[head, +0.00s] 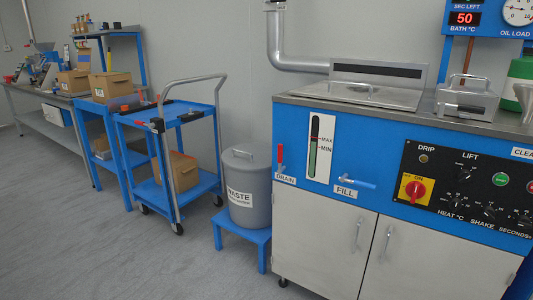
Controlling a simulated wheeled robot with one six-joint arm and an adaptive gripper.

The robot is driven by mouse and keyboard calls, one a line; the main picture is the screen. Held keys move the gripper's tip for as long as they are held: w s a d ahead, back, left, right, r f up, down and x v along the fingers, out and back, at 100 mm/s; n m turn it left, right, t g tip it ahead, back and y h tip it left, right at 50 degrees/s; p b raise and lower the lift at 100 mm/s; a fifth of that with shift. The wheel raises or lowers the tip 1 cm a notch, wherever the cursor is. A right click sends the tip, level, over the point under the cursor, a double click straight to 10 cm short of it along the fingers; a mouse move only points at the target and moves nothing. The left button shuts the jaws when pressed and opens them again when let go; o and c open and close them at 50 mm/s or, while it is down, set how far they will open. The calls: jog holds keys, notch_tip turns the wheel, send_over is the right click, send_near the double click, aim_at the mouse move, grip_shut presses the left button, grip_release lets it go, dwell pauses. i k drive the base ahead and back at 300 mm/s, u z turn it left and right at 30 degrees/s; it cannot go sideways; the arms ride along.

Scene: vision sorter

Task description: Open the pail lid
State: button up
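A grey waste pail (248,196) labelled "WASTE" stands on a low blue stool (241,236), left of the blue machine. Its grey lid (245,156) is on top and looks closed. A small handle (240,153) shows on the lid. My gripper is not in this view.
The blue machine (400,150) with white cupboard doors stands close on the pail's right. A blue trolley (185,125) with a tall grey handle stands on its left, with a cardboard box (177,172) on the lower shelf. The grey floor (130,255) in front is clear.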

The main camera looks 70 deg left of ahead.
aim_at(253, 150)
jog(key=u, duration=2.6)
jog(key=i, duration=0.25)
jog(key=u, duration=0.8)
jog(key=i, duration=2.1)
jog(key=z, duration=1.15)
jog(key=i, duration=0.5)
jog(key=z, duration=0.55)
